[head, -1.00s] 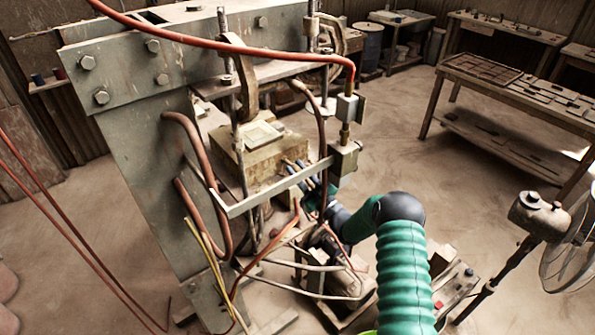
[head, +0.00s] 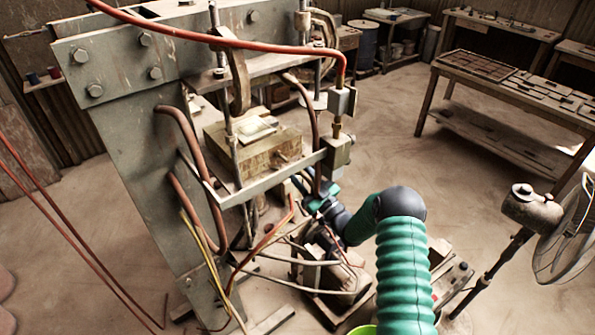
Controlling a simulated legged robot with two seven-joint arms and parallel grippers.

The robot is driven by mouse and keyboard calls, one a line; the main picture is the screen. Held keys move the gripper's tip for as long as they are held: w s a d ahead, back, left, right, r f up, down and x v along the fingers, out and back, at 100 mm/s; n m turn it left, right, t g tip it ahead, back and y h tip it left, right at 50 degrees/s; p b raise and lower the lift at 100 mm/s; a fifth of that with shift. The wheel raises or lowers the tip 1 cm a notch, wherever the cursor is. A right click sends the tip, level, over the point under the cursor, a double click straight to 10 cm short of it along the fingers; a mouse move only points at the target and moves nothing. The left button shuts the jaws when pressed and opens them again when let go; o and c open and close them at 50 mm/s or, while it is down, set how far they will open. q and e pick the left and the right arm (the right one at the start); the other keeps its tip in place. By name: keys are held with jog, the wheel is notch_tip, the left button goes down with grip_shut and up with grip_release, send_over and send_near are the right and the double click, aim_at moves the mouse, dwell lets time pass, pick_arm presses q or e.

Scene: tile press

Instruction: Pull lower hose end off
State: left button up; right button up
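A dark brown hose (head: 312,122) hangs from the press, curves down behind the metal crossbar and ends low near my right gripper. My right gripper (head: 307,188) is at the end of the green-sleeved arm, just below the crossbar and beside the hose's lower part. Its fingers are small and partly hidden, so I cannot tell whether they touch or hold the hose. The hose's lower end is not clearly visible. A red hose (head: 230,42) runs across the top to a valve block (head: 342,102) on the crossbar. My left gripper is not in view.
The press frame (head: 150,170) stands at the left, with a tile mould block (head: 240,150) in it. Loose cables and a pump unit (head: 325,275) lie below. A fan (head: 565,230) stands at the right. A worktable (head: 510,105) is behind open floor.

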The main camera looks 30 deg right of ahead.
jog(key=shift+o, duration=0.6)
jog(key=shift+d, duration=0.1)
jog(key=shift+s+d+f, duration=0.1)
jog(key=shift+s+f, duration=0.05)
jog(key=shift+s, duration=0.05)
jog(key=b+v, duration=0.4)
jog(key=v, duration=1.2)
jog(key=shift+s, duration=0.15)
